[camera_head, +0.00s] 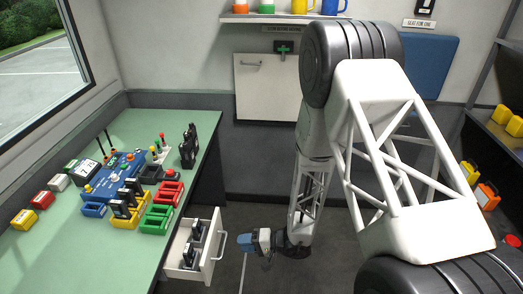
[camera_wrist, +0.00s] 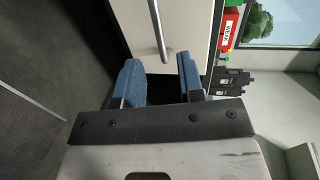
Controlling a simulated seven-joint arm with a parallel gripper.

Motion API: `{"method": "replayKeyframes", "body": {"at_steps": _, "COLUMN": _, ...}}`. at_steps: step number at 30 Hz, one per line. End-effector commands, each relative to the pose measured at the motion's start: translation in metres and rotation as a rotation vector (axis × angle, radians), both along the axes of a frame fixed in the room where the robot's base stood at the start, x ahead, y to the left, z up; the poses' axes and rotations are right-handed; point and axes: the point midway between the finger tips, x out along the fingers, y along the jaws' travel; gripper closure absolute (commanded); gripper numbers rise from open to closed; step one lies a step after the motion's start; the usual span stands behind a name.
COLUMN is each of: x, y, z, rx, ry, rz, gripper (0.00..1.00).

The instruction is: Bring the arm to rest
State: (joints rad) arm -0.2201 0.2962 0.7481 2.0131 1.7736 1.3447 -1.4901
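My arm comes in from the right and bends down at the middle in the head view. My gripper (camera_head: 245,242) has blue fingers and hangs low, just right of the open drawer (camera_head: 205,268). In the wrist view my gripper (camera_wrist: 162,76) is open, with a gap between its two blue pads and nothing held. The drawer's pale front and metal handle (camera_wrist: 158,32) show beyond the fingers. The handle looks apart from the pads.
The drawer, with dark handsets inside, juts from under the green desk (camera_head: 120,262). The desk holds colored trays (camera_head: 162,218) and a blue console (camera_head: 115,175). A shelf (camera_head: 507,130) with yellow items stands at the right. Grey floor lies below my gripper.

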Motion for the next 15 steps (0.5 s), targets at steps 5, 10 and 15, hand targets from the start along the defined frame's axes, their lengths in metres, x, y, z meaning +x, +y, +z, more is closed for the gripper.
{"method": "replayKeyframes", "body": {"at_steps": 5, "x": 0.0, "y": -0.001, "z": 0.004, "rx": -0.002, "ry": 0.0, "rz": 0.007, "gripper": 0.65}}
{"method": "replayKeyframes", "body": {"at_steps": 10, "x": -0.001, "y": -0.003, "z": 0.023, "rx": -0.011, "ry": 0.008, "rz": 0.038, "gripper": 0.65}}
{"method": "replayKeyframes", "body": {"at_steps": 15, "x": -0.005, "y": -0.01, "z": 0.057, "rx": -0.04, "ry": 0.022, "rz": 0.097, "gripper": 0.65}}
